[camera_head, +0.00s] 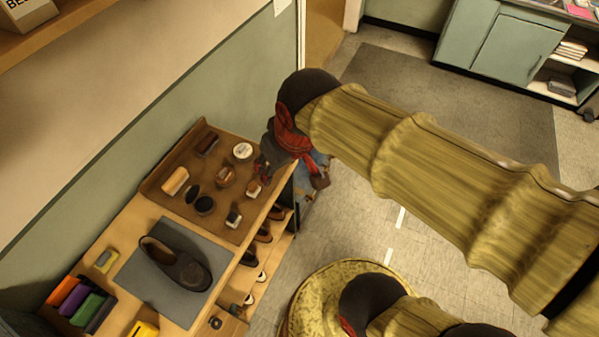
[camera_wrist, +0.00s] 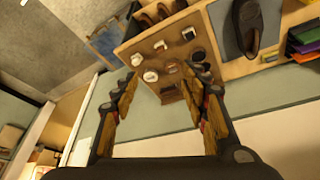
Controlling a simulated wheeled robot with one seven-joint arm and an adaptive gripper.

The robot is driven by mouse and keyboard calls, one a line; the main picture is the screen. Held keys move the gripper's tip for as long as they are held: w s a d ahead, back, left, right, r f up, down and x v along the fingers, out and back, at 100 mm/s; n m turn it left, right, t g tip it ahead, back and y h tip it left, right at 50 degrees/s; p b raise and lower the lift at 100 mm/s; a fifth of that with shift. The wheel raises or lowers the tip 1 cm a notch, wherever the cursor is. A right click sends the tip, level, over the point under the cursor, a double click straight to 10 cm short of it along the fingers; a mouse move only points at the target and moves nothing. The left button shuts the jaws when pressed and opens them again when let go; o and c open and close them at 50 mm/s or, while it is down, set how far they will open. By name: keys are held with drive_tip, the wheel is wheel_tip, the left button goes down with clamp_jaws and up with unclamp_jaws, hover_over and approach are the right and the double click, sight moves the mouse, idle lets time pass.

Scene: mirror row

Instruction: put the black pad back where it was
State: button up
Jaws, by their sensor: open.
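Two small dark pieces lie side by side on the brown tray (camera_head: 160,186): a thin black oval (camera_head: 193,190) and a thicker black round piece (camera_head: 204,205). I cannot tell for sure which is the black pad. In the wrist view a dark round piece (camera_wrist: 198,56) shows close to the right finger. My gripper (camera_head: 281,170) is over the tray's right end in the head view and hides part of it. In the wrist view my gripper (camera_wrist: 167,80) has its fingers wide apart, with nothing held between them.
The tray also holds a white-topped tin (camera_head: 243,151), a brown tin (camera_head: 226,176), a pale brush (camera_head: 175,181), a dark brush (camera_head: 207,145) and small bottles (camera_head: 234,217). A dark shoe (camera_head: 176,265) lies on a grey mat (camera_head: 150,290). The wall runs close behind the bench.

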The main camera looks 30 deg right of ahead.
drive_tip(key=shift+m+t, duration=0.5)
drive_tip(key=shift+m, duration=0.2)
drive_tip(key=s, duration=0.1)
drive_tip(key=s+d+r, duration=0.1)
drive_tip(key=s, duration=0.3)
drive_tip(key=shift+s+d+r, duration=0.2)
drive_tip(key=shift+d+r, duration=0.1)
drive_tip(key=shift+d, duration=0.1)
wheel_tip(320, 180, down, 12)
drive_tip(key=b, duration=1.2)
